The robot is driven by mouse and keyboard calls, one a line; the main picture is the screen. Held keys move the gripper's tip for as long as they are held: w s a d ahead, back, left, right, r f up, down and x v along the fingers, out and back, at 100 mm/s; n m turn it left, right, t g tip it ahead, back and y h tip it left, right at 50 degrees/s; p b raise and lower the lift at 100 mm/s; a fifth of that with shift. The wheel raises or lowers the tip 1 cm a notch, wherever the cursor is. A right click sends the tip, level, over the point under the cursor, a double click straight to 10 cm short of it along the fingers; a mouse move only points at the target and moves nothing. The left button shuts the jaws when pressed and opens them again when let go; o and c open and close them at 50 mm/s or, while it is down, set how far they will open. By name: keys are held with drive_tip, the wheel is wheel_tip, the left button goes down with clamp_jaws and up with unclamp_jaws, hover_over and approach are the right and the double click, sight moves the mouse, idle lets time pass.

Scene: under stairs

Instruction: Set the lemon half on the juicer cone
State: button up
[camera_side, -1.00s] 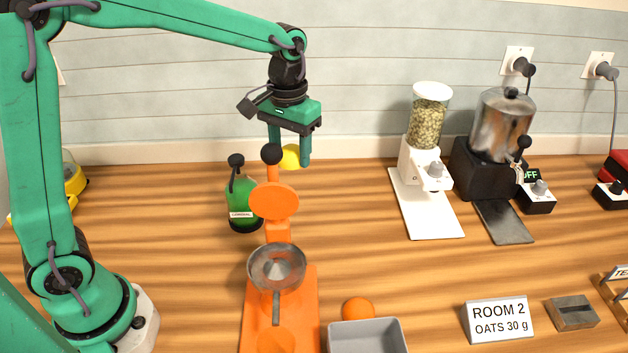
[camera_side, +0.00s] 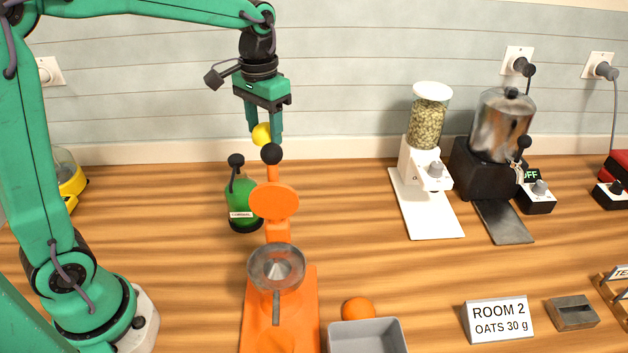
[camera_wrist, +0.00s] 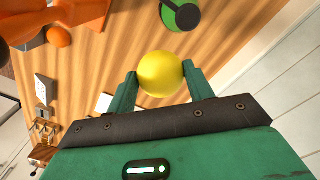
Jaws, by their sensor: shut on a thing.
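The yellow lemon half (camera_side: 262,134) is in my gripper (camera_side: 264,138), with a finger on each side of it, high above the counter. In the wrist view the lemon half (camera_wrist: 160,73) shows its rounded yellow skin between the fingers of my gripper (camera_wrist: 161,84); its cut face is not seen. The orange juicer (camera_side: 274,203) stands at the lower middle of the side view with a black knob on its lever. Its grey metal bowl (camera_side: 277,267) sits below the lever head, apart from the lemon. I cannot clearly make out the cone in the bowl.
A green bottle (camera_side: 240,203) stands left of the juicer. An orange fruit (camera_side: 358,309) and a grey tray (camera_side: 368,337) are at its right. A white dispenser (camera_side: 427,140) and a metal dispenser (camera_side: 499,130) stand toward the wall. Counter between juicer and dispensers is clear.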

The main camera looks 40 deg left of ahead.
wheel_tip(320, 180, up, 11)
drive_tip(key=s+d+n, duration=0.3)
drive_tip(key=s+d, duration=0.7)
drive_tip(key=d, duration=0.6)
drive_tip(key=s+d+n, duration=0.2)
drive_tip(key=s+d, duration=0.1)
drive_tip(key=s, duration=0.5)
drive_tip(key=s+d+n, duration=0.1)
drive_tip(key=s+d, duration=0.3)
drive_tip(key=s, duration=0.3)
hover_over(277, 271)
wheel_tip(277, 271, down, 18)
drive_tip(key=shift+r, duration=0.1)
